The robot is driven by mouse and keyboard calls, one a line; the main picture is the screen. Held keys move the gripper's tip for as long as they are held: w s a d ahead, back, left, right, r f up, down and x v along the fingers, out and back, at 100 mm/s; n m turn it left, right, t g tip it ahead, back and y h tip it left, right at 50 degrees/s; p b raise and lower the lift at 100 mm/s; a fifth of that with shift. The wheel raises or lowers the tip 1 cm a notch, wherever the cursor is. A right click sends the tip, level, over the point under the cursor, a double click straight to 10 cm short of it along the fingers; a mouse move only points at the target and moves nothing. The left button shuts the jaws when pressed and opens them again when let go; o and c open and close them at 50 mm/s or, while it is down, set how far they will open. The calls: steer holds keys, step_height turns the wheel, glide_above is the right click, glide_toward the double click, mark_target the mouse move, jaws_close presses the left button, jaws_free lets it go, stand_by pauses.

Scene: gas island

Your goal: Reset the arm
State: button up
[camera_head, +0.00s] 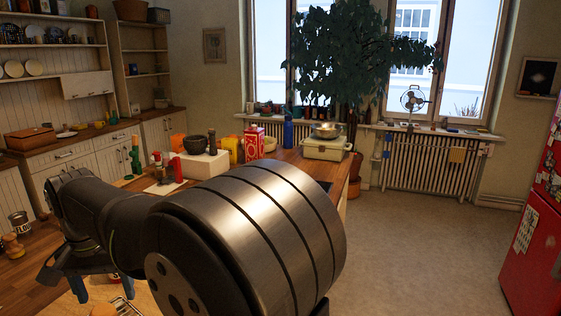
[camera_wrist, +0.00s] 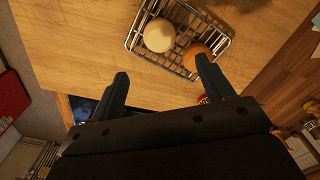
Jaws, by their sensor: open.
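My gripper (camera_wrist: 162,68) shows in the wrist view with its two dark fingers spread wide. Nothing is between them. A wire basket (camera_wrist: 205,20) with a pale round item (camera_wrist: 159,35) and an orange-brown round item (camera_wrist: 197,56) lies beyond the fingertips on a light wooden surface (camera_wrist: 75,35). The right fingertip overlaps the orange-brown item in the picture; I cannot tell whether they touch. In the head view my gripper (camera_head: 103,286) is at the lower left, pointing down, and my arm hides much of the counter.
A tin (camera_head: 20,222) stands at the left. The floor at right is clear before the red fridge (camera_head: 540,225).

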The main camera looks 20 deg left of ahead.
step_height(320, 180, down, 13)
steer(key=shift+r, duration=0.1)
steer(key=r, duration=0.5)
steer(key=shift+w+d, duration=0.2)
steer(key=shift+w, duration=0.05)
steer(key=w+d+r, duration=0.6)
steer(key=w+d, duration=0.1)
steer(key=d, duration=0.1)
steer(key=s+a+f+n, duration=0.1)
steer(key=s+a+f, duration=0.2)
steer(key=s, duration=0.4)
steer(key=s+a+f, duration=0.3)
steer(key=s+a, duration=0.1)
steer(key=s, duration=0.4)
steer(key=s+a+f+n, duration=0.1)
steer(key=s+a+f, duration=0.2)
steer(key=s, duration=0.5)
steer(key=shift+a+f+n, duration=0.25)
steer(key=shift+f+n, duration=0.05)
steer(key=shift+f, duration=1.1)
